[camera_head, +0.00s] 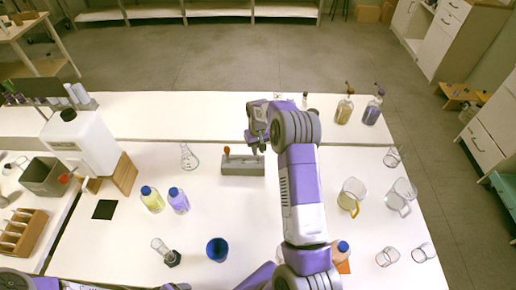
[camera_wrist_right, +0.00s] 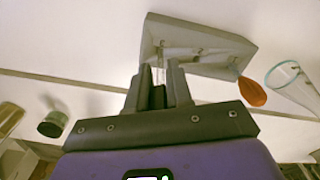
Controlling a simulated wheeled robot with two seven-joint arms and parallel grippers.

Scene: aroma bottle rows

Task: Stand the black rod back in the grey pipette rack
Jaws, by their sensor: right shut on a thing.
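The grey pipette rack (camera_head: 242,168) stands on the white bench in the middle of the head view, with a red-topped pipette (camera_head: 227,152) at its left end. My right gripper (camera_head: 257,148) is over the right end of the rack. In the right wrist view, the rack (camera_wrist_right: 205,50) lies just beyond my right fingertips (camera_wrist_right: 161,70). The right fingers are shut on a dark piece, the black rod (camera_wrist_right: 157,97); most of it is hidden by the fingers. I cannot tell whether the rod touches the rack. My left gripper is outside the view.
A conical flask (camera_head: 189,158) stands left of the rack. Yellow (camera_head: 151,200) and purple (camera_head: 178,201) bottles and a blue cup (camera_head: 217,249) are nearer. Glass beakers (camera_head: 351,195) stand to the right of my right arm. The bench just in front of the rack is clear.

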